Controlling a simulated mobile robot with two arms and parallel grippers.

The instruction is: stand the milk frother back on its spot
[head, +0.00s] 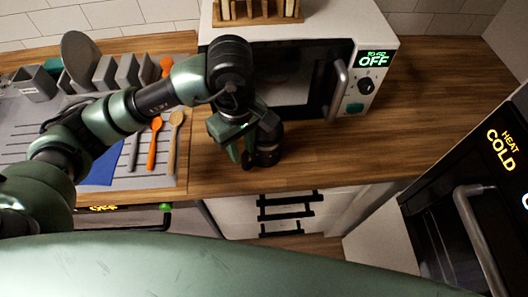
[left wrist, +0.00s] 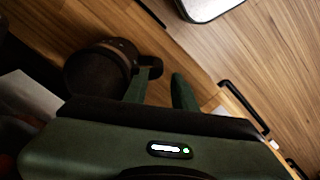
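The milk frother is a dark, round jug (left wrist: 100,68) with a side handle (left wrist: 151,66) in the left wrist view. In the head view the dark frother (head: 264,155) stands on the wooden counter in front of the microwave, partly hidden by my left gripper (head: 235,140). In the left wrist view my left gripper (left wrist: 160,85) has its two fingers apart, with a gap between them. The handle is close to the tip of the left-hand finger; I cannot tell whether they touch. My right gripper is not in view.
A white microwave (head: 382,62) stands behind, with a wooden rack (head: 255,12) on top. A grey drainer (head: 75,125) with utensils and a blue cloth (head: 102,168) is at left. Drawers (head: 262,212) are below the counter. The counter at right (head: 430,110) is clear.

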